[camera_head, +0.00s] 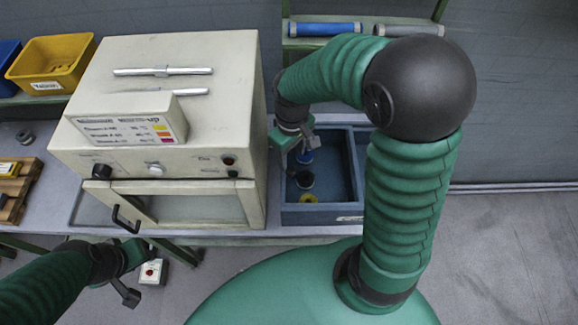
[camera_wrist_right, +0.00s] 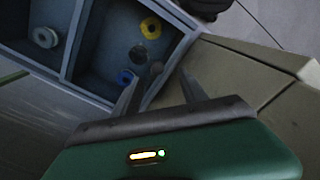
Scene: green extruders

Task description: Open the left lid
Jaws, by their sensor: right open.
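A beige box-shaped machine (camera_head: 160,95) stands on the bench, with two metal bar handles, one behind the other (camera_head: 162,71) (camera_head: 165,92), on its top. Its front door (camera_head: 97,190) has a window and a black handle (camera_head: 125,218) at its left side. I cannot tell which part is the left lid. My right gripper (camera_head: 303,157) hangs over the blue bin beside the machine; in the right wrist view its fingers (camera_wrist_right: 160,92) are apart with nothing between them. My left gripper (camera_head: 138,270) is low in front of the machine, below the door handle; its jaw state is unclear.
The divided blue bin (camera_head: 320,216) holds a yellow ring (camera_head: 308,199) and blue and black spools (camera_head: 305,180); a white spool (camera_wrist_right: 45,37) lies in another compartment. A yellow tray (camera_head: 50,65) is at the back left. A red-button box (camera_head: 152,272) is near my left gripper.

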